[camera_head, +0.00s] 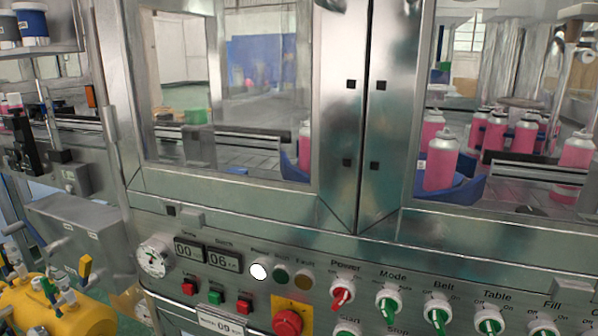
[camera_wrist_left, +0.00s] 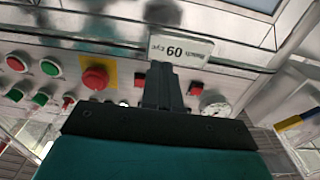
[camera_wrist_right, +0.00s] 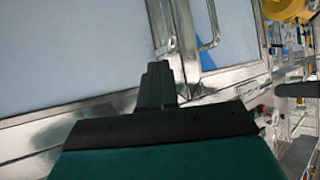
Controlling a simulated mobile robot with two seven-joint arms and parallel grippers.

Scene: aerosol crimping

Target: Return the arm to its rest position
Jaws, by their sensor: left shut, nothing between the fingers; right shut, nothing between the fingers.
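In the left wrist view my left gripper (camera_wrist_left: 164,82) is shut and empty, its dark fingers together in front of the control panel (camera_wrist_left: 120,62). In the right wrist view my right gripper (camera_wrist_right: 155,75) is shut and empty, in front of pale cabinet doors (camera_wrist_right: 80,50) with metal frames and handles. I cannot tell whether either gripper touches anything. Neither gripper nor arm shows in the head view. The head view shows the crimping machine's control panel (camera_head: 230,235) with knobs, lamps and displays.
Closed glazed doors (camera_head: 230,90) stand above the panel, with pink cans (camera_head: 441,160) behind the glass. A red emergency button (camera_head: 287,322), red power knob (camera_head: 342,296) and several green knobs protrude from the panel. A yellow tank (camera_head: 45,305) is at lower left.

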